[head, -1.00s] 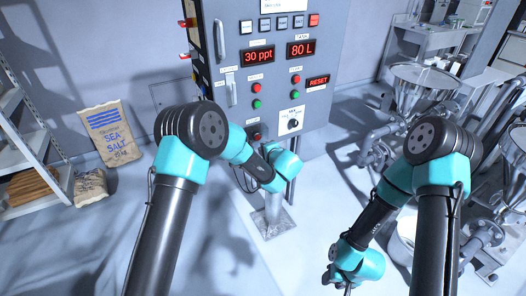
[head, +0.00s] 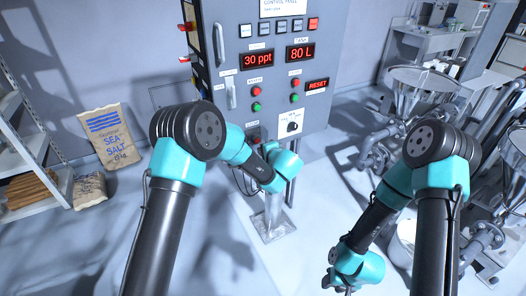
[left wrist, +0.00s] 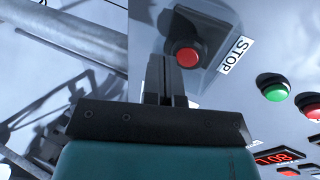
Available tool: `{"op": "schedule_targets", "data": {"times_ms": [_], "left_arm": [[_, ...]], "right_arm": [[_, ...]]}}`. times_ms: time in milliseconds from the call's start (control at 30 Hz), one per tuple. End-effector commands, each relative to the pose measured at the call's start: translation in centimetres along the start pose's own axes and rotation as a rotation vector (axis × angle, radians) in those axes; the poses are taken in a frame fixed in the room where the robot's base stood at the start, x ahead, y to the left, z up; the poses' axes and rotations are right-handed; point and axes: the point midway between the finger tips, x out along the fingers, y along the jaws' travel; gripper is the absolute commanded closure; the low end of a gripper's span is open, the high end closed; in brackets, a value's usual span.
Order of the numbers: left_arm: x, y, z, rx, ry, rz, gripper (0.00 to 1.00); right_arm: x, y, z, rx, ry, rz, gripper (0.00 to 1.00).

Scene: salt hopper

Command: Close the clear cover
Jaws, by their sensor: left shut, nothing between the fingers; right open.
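In the left wrist view a red button (left wrist: 187,56) with a STOP label (left wrist: 235,55) sits on the grey panel. A faint, smoky see-through shape surrounds the button and may be the clear cover; its edges and hinge angle are hard to tell. My left gripper (left wrist: 171,62) is shut and empty, its fingertips beside the button's lower left in that view; I cannot tell whether they touch anything. In the head view its wrist is at the panel's lower edge and hides its fingers. My right gripper (head: 345,290) is open, low at the picture's bottom, far from the panel.
The control cabinet (head: 275,90) carries displays, buttons and a rotary knob (head: 291,127). It stands on a post with a foot plate (head: 272,225). Steel hoppers (head: 425,82) and pipes crowd the right. A salt sack (head: 112,135) and shelf (head: 20,160) are at left.

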Motion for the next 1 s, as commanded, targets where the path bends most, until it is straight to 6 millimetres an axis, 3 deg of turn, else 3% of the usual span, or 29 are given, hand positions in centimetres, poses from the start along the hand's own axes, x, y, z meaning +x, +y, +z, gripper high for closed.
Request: {"op": "schedule_targets", "data": {"times_ms": [167, 700, 1000], "left_arm": [[-1.6, 0.6, -0.3, 0.002, 0.006, 0.0, 1.0], [-11.0, 4.0, -0.5, 0.004, 0.011, -0.002, 1.0], [-13.2, 4.9, -0.4, 0.001, 0.008, -0.003, 1.0]], "right_arm": [[0.0, 0.0, 0.0, 0.0, 0.0, 0.0, 0.57], [0.0, 0.0, 0.0, 0.0, 0.0, 0.0, 0.57], [0.0, 0.0, 0.0, 0.0, 0.0, 0.0, 0.57]]}}
